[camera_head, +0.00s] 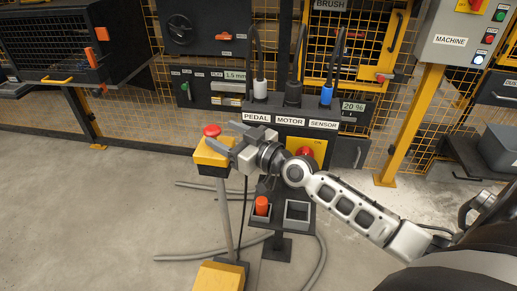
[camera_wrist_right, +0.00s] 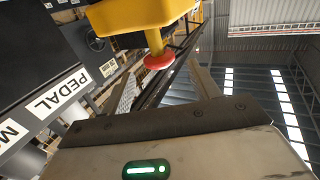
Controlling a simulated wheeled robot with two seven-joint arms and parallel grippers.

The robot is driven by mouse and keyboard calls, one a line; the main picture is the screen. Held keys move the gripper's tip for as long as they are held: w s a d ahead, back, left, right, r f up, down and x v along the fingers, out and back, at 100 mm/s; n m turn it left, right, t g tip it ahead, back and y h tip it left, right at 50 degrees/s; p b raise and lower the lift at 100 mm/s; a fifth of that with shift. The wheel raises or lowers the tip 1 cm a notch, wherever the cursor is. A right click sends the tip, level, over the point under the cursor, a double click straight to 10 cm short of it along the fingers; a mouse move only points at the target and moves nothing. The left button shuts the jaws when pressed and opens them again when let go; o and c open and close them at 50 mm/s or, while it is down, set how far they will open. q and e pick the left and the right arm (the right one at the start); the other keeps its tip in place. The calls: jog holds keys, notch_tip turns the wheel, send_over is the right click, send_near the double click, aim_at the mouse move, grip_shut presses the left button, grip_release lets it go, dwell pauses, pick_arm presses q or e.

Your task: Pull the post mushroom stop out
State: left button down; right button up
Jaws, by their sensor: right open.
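The post mushroom stop (camera_head: 212,130) is a red button on top of a yellow box (camera_head: 209,157), which stands on a thin grey post. My right gripper (camera_head: 221,136) reaches in from the right, open, with its fingers beside the red head. In the right wrist view the red head (camera_wrist_right: 158,61) shows below the yellow box (camera_wrist_right: 140,14), between the two open fingers (camera_wrist_right: 162,78). I see no finger clearly touching it. My left gripper is not in view.
Behind stands a dark console with PEDAL, MOTOR and SENSOR labels (camera_head: 290,120) and plugged cables. Another red button (camera_head: 305,152) sits on a yellow panel, partly behind my arm. A red-orange piece (camera_head: 262,205) stands in a low holder.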

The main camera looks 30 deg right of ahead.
pick_arm(q)
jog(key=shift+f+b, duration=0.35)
jog(key=shift+b, duration=0.3)
pick_arm(e)
jog(key=v, duration=1.1)
jog(key=s+a+f+m+g+h+p, duration=0.2)
jog(key=s+a+f+g+p, duration=0.3)
jog(key=s+a+f, duration=0.7)
jog(key=shift+a+g+h+p, duration=0.4)
jog(key=shift+a+g, duration=0.1)
jog(key=shift+a, duration=0.55)
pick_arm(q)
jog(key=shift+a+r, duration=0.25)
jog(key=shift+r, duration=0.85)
pick_arm(e)
jog(key=shift+s+f, duration=0.2)
jog(key=shift+c, duration=0.3)
